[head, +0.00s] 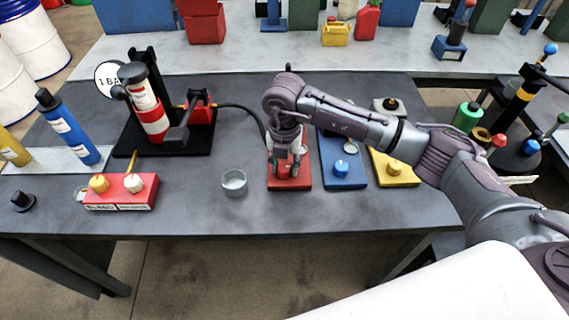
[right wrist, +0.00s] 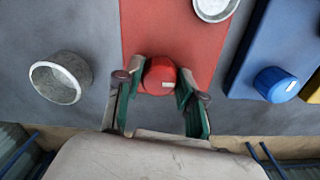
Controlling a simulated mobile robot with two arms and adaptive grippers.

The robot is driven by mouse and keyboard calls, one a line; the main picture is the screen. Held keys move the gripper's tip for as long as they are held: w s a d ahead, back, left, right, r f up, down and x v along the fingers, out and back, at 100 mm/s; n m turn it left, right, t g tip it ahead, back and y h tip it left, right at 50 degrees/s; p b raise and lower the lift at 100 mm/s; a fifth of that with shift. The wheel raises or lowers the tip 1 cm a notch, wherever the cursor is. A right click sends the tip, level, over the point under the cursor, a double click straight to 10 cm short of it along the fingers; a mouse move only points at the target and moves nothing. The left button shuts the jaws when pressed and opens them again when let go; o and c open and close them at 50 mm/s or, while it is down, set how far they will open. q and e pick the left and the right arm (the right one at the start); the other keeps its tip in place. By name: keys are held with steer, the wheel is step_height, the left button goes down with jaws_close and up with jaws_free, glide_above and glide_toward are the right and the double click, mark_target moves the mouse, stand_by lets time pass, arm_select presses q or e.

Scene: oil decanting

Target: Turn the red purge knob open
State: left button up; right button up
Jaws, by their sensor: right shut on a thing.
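The red purge knob (right wrist: 158,75) sits at the near end of a red panel (right wrist: 171,30) in the right wrist view. A short pale mark shows on its near right part. My right gripper (right wrist: 160,87) is shut on the knob, with one finger on each side. In the head view the right gripper (head: 287,163) points down over the red panel (head: 290,184), and its fingers mostly hide the knob. My left gripper is not in view.
A blue panel with a blue knob (head: 341,167) and a yellow panel with a yellow knob (head: 394,168) lie to the right. An empty-looking round glass cup (head: 234,183) stands to the left.

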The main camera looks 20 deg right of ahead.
mark_target(285, 166)
steer(key=o, duration=1.1)
steer(key=shift+o, duration=0.2)
step_height(285, 166, up, 12)
